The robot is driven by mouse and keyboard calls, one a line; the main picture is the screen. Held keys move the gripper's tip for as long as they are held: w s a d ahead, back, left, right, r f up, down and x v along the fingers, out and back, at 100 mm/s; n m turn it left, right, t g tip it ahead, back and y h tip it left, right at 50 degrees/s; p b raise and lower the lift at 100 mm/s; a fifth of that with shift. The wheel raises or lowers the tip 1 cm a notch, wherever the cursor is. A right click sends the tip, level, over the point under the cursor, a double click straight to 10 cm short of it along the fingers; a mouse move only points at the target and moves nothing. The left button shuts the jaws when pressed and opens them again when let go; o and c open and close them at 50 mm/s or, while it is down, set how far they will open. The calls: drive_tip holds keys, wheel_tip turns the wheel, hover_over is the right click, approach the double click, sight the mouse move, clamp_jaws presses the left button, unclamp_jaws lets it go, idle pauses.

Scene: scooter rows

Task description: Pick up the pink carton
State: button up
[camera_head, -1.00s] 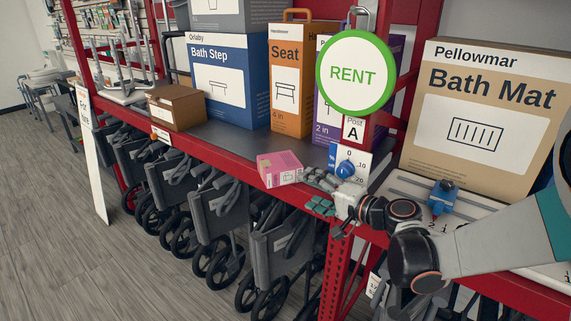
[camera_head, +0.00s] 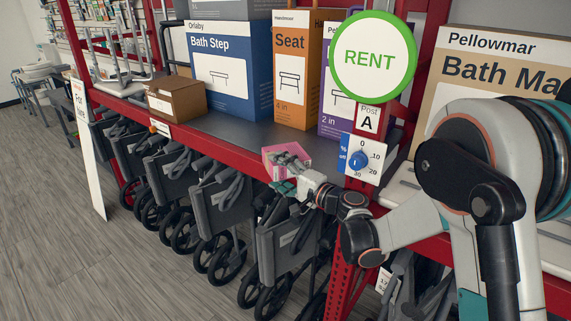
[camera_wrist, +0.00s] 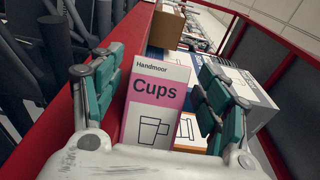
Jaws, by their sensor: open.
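The pink carton (camera_head: 272,155) lies on the grey shelf close to its red front edge, partly hidden by my gripper (camera_head: 288,172) in the head view. In the wrist view the carton (camera_wrist: 156,103) is pink and white, marked "Handmoor Cups" with a cup drawing. My gripper (camera_wrist: 160,100) is open, with a teal-padded finger on each side of the carton in that view. I see gaps between the carton and both fingers. The carton's lower end is hidden behind the gripper's white body.
A brown box (camera_head: 176,98), the Bath Step box (camera_head: 232,70) and the Seat box (camera_head: 297,75) stand behind on the shelf. A post with a dial (camera_head: 359,160) and a RENT sign (camera_head: 372,57) stands right of my gripper. Folded wheeled frames (camera_head: 222,205) fill the space below.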

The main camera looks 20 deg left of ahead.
sight(268, 166)
drive_tip(key=x, duration=0.1)
drive_tip(key=b+x, duration=0.1)
drive_tip(key=x, duration=0.1)
drive_tip(key=b+x, duration=0.1)
drive_tip(key=x, duration=0.1)
drive_tip(key=shift+a+f, duration=0.25)
drive_tip(key=shift+w+a+r, duration=0.1)
drive_tip(key=shift+w+a, duration=0.1)
drive_tip(key=shift+a, duration=0.15)
drive_tip(key=c, duration=1.3)
